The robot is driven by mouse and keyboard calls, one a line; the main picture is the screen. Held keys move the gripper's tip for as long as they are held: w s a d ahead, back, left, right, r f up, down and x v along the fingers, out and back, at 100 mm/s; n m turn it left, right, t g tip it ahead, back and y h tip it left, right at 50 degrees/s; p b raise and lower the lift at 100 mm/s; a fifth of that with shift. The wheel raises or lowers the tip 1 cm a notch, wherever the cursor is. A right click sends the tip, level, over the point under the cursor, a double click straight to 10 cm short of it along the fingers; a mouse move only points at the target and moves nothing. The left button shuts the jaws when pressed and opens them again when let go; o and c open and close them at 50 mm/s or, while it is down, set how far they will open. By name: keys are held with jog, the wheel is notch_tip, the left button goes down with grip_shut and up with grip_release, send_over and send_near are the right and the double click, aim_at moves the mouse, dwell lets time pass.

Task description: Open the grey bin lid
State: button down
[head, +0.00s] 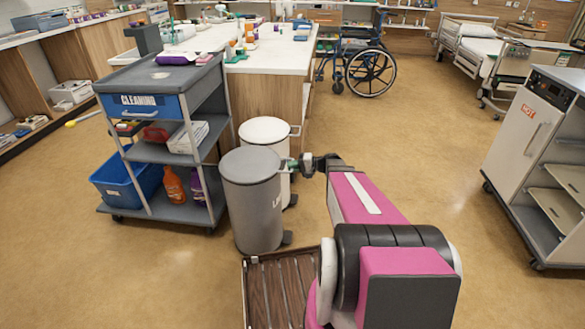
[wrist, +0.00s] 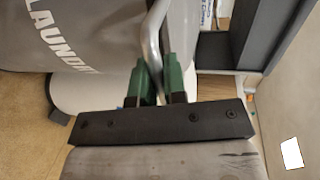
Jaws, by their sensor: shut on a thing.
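The grey bin (head: 251,210) stands upright on the floor beside the cleaning trolley. Its round grey lid (head: 249,165) lies flat on top, closed. In the wrist view the bin's grey side (wrist: 85,35) carries the word LAUNDRY. My gripper (head: 293,168) reaches to the right side of the lid. In the wrist view its green fingers (wrist: 160,85) are shut on the pale bar of the lid handle (wrist: 153,42). The fingers partly hide the bar's lower end.
A white bin (head: 264,131) stands close behind the grey one. The cleaning trolley (head: 160,105) is just left, and a counter (head: 262,62) is behind. A wheelchair (head: 365,65) stands farther back, and a hot-food cart (head: 530,140) at right. The floor between is clear.

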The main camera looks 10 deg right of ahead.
jog(key=shift+s+r, duration=0.1)
jog(key=shift+r, duration=0.5)
jog(key=w+a+r+g+h, duration=0.15)
jog(key=a+r+h, duration=0.3)
jog(key=r, duration=0.65)
jog(key=w+a+r+g+h, duration=0.15)
jog(key=a+r+h, duration=0.3)
jog(key=r, duration=0.65)
jog(key=w+a+r+h, duration=0.1)
jog(key=w+a+r, duration=0.1)
jog(key=a, duration=0.6)
jog(key=w+a+r, duration=0.3)
jog(key=a+r, duration=0.1)
jog(key=a, duration=0.4)
jog(key=w+a+r+h, duration=0.1)
jog(key=w+a+r, duration=0.2)
jog(key=a, duration=0.5)
jog(key=shift+a+r+g+h, duration=0.15)
jog(key=shift+a+g+h, duration=0.15)
jog(key=shift+a+g, duration=0.1)
jog(key=c, duration=1.2)
grip_release()
